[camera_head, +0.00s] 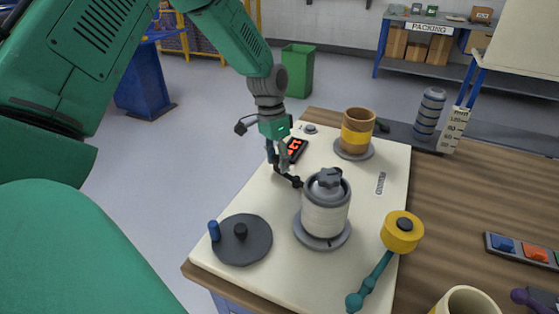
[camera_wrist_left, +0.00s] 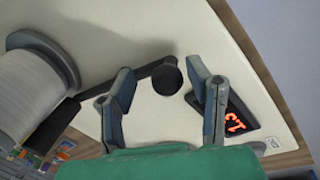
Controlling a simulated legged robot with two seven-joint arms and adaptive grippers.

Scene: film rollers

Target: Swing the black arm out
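The black arm (camera_head: 291,180) is low over the cream panel (camera_head: 265,190), beside the white film roll (camera_head: 325,215) with its grey star knob. In the left wrist view the black arm (camera_wrist_left: 142,78) runs from a dark block (camera_wrist_left: 50,125) near the white roll (camera_wrist_left: 22,92) to a round black peg (camera_wrist_left: 166,75). My left gripper (camera_head: 277,166) is over the peg end of the arm. In the left wrist view its two fingers (camera_wrist_left: 162,88) are spread, one on each side of the peg, with gaps visible. My right gripper is not in view.
A display with red digits (camera_head: 295,148) lies close to my left gripper. A brown and yellow roll (camera_head: 357,132) stands behind. A grey disc (camera_head: 255,243) with a blue handle is in front. A yellow-headed teal crank (camera_head: 402,232) is at right. Panel between them is clear.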

